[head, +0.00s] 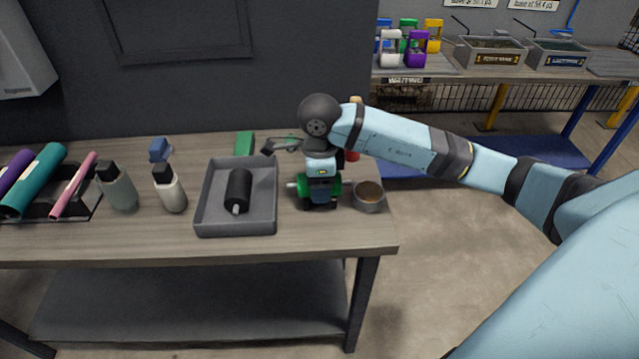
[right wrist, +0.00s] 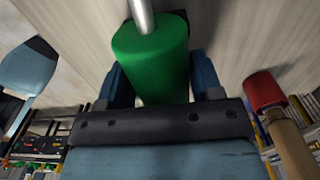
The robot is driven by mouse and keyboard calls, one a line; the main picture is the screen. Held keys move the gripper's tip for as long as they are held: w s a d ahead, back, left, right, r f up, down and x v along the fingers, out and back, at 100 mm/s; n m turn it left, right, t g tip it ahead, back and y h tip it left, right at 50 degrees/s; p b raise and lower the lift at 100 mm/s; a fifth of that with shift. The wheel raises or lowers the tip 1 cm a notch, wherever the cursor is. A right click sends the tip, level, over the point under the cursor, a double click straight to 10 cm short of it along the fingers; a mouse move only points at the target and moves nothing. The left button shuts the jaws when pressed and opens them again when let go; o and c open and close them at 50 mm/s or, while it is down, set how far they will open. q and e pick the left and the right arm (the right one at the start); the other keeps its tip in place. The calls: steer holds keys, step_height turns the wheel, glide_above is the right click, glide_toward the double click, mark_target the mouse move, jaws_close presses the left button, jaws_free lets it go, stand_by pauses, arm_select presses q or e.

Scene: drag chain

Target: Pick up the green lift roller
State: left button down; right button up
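The green roller (head: 334,187) sits at the right part of the wooden table, with a metal rod sticking out at its left end. My right gripper (head: 320,203) is above it, pointing down, with its fingers around it. In the right wrist view the green roller (right wrist: 158,65) lies between the two fingers of my right gripper (right wrist: 162,82), its silver rod (right wrist: 143,15) toward the top. The fingers look close to its sides, but I cannot tell whether they press on it. My left gripper is not in view.
A grey tray (head: 207,205) with a black roller (head: 238,190) is left of my gripper. A round metal cup (head: 369,196) stands close on the right. A green block (head: 244,143) and a red-ended tool (right wrist: 264,90) are nearby. Bottles (head: 170,190) stand further left.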

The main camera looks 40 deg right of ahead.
steer(key=c, duration=0.6)
steer(key=shift+r, duration=0.1)
